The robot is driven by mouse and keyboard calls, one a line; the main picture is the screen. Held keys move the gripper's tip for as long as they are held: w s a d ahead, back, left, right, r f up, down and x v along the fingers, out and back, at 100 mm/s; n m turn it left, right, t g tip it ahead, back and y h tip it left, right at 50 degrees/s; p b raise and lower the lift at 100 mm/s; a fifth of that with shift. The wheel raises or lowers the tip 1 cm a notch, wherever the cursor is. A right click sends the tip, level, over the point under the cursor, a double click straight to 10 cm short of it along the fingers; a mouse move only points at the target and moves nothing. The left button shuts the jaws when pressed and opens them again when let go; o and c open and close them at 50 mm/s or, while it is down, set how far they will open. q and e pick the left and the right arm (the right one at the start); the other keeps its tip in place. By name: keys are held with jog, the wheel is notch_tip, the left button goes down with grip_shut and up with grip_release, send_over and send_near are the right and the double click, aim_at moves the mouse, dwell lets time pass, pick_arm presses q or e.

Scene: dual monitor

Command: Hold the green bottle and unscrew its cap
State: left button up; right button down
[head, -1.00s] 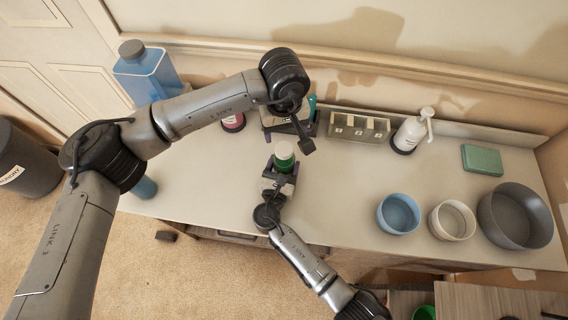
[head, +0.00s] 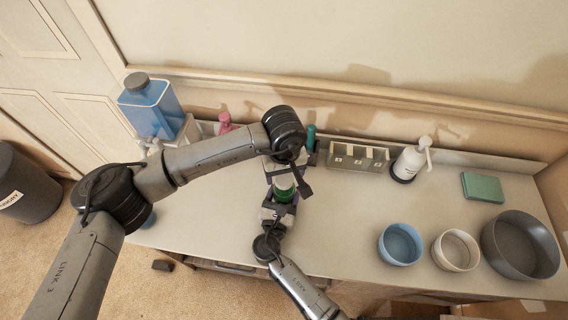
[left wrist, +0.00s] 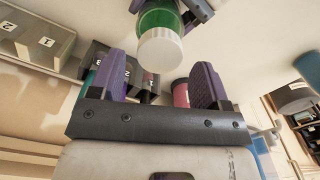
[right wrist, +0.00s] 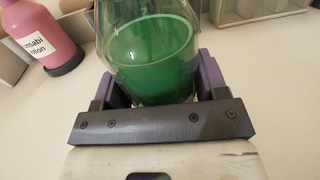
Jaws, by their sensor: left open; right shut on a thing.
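The green bottle (head: 284,195) stands over the worktop in the middle of the head view, and its white cap (head: 284,182) faces up. My right gripper (right wrist: 152,92) is shut on the bottle's body, its purple fingers on both sides of the green part. My left gripper (head: 284,164) is above and just behind the bottle in the head view, partly hidden by its own wrist. In the left wrist view its purple fingers (left wrist: 162,80) are open and empty. The white cap (left wrist: 160,50) shows ahead of them, apart from both fingers.
A numbered grey rack (head: 357,158) and a white pump bottle (head: 409,162) stand at the back. A pink bottle (right wrist: 42,38) stands near the right gripper. A blue bowl (head: 400,245), a cream bowl and a grey bowl are at the right. The worktop between is clear.

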aim_at(284, 180)
pick_arm(q)
jog(key=shift+f, duration=1.3)
jog(key=shift+c, duration=0.2)
